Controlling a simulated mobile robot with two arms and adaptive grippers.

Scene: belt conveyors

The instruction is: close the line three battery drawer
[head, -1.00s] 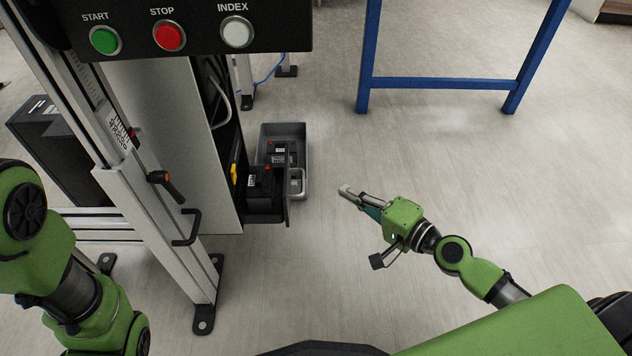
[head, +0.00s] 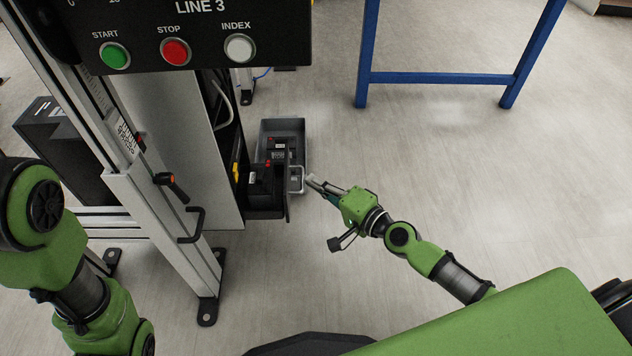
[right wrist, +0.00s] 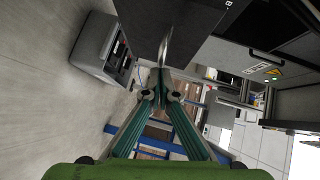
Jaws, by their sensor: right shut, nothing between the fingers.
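The battery drawer (head: 265,213) sticks out of the Line 3 cabinet at its lower right, open, with black batteries (head: 262,183) in it. Its dark front plate (head: 288,195) faces right. My right gripper (head: 312,181) is shut and empty, just right of that plate; a small gap seems to separate them, though contact is hard to judge. In the right wrist view the closed fingertips (right wrist: 161,85) point towards a large dark panel (right wrist: 195,22), which looks like the drawer front. My left arm shows at the left edge of the head view; its gripper is out of view.
A grey bin (head: 298,128) stands on the floor behind the drawer and shows in the right wrist view (right wrist: 90,45). A control box with buttons (head: 190,25) overhangs the cabinet (head: 170,140). A blue frame (head: 440,78) stands at the back. Floor on the right is clear.

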